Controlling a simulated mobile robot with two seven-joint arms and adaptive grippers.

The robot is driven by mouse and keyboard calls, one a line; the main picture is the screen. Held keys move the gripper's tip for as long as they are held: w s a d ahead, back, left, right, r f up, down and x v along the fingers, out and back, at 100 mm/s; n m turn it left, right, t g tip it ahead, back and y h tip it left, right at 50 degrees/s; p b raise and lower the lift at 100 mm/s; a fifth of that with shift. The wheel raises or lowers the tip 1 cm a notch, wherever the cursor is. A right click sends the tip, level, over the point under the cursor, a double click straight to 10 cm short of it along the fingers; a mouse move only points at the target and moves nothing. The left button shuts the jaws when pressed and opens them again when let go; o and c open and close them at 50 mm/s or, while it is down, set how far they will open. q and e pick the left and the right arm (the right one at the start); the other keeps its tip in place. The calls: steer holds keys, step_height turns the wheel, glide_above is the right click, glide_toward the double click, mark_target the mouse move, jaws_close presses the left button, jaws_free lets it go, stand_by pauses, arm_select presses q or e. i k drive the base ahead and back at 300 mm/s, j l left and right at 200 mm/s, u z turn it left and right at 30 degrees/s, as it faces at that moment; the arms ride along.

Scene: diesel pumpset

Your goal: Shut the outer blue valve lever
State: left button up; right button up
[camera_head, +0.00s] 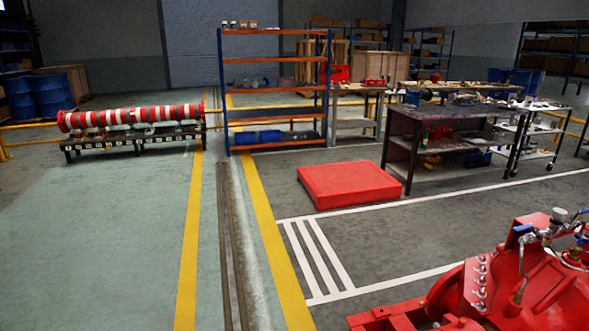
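The red pumpset (527,282) stands at the lower right, cut off by the right and bottom edges of the head view. A small blue valve lever (523,228) shows on its upper left side, lying roughly level. Another blue lever (581,239) shows near the right edge beside metal fittings and a gauge. The levers are small, and I cannot tell which is the outer one or exactly how each is turned. Neither of my grippers is in view.
A low red block (350,184) lies on the floor ahead, left of a dark workbench (445,125). A blue-orange shelf rack (275,90) stands behind. A striped red-white pipe (130,117) rests on a stand at left. The green floor (90,240) at left is clear.

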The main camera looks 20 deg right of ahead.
mark_target(521, 228)
steer(key=i+l+z, duration=0.1)
steer(key=z, duration=0.4)
steer(key=i+j+z, duration=0.1)
steer(key=i+z, duration=0.25)
steer(key=z, duration=0.15)
steer(key=i+j+z, duration=0.1)
steer(key=z, duration=0.35)
steer(key=i+j+z, duration=0.2)
steer(key=z, duration=0.3)
steer(key=i+j, duration=0.05)
steer(key=i, duration=0.1)
